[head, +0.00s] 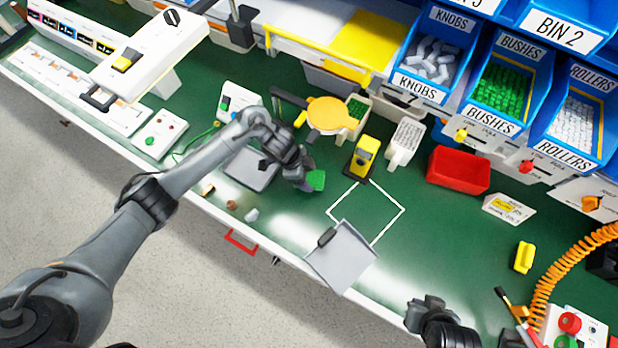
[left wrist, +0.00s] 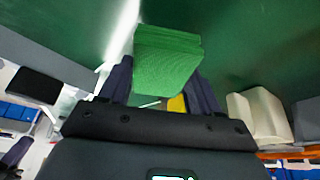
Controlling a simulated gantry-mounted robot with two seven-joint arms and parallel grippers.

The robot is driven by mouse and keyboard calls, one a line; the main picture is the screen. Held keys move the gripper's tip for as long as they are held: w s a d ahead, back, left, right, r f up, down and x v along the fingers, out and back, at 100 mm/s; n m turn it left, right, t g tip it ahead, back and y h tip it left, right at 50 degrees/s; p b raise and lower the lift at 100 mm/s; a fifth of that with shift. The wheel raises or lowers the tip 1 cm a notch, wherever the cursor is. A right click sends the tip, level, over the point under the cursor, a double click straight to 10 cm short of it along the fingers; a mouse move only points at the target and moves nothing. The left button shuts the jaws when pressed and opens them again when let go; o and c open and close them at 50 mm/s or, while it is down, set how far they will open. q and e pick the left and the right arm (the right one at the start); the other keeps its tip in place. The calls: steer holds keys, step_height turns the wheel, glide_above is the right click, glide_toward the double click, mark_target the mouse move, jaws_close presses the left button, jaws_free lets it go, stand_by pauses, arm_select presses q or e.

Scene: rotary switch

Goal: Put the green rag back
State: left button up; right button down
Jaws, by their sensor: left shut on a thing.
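The green rag (head: 317,180) is a small folded green block held at the tip of my left gripper (head: 306,184), over the green bench. In the left wrist view the rag (left wrist: 167,60) stands between the two dark fingers of my left gripper (left wrist: 160,85), which are shut on it. I cannot tell whether the rag touches the bench. My right gripper (head: 428,306) is at the bench's front edge at lower right, away from the rag; its jaws are too small to read.
A white square outline (head: 385,205) lies right of the rag, with a tilted grey plate (head: 340,257) at its front corner. A grey pad (head: 250,168) lies left. Behind stand a yellow-topped device (head: 327,113), a yellow-black tool (head: 363,157) and a red bin (head: 458,170).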

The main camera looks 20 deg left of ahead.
mark_target(309, 178)
arm_select(q)
steer(key=shift+w, duration=0.45)
steer(key=shift+f+b, duration=0.45)
steer(key=shift+f, duration=1.25)
steer(key=shift+f, duration=0.15)
steer(key=o, duration=1)
steer(key=shift+a+r, duration=0.1)
steer(key=shift+r, duration=0.45)
steer(key=p+v, duration=0.3)
steer(key=v, duration=0.8)
steer(key=shift+r, duration=0.1)
steer(key=shift+s, duration=0.15)
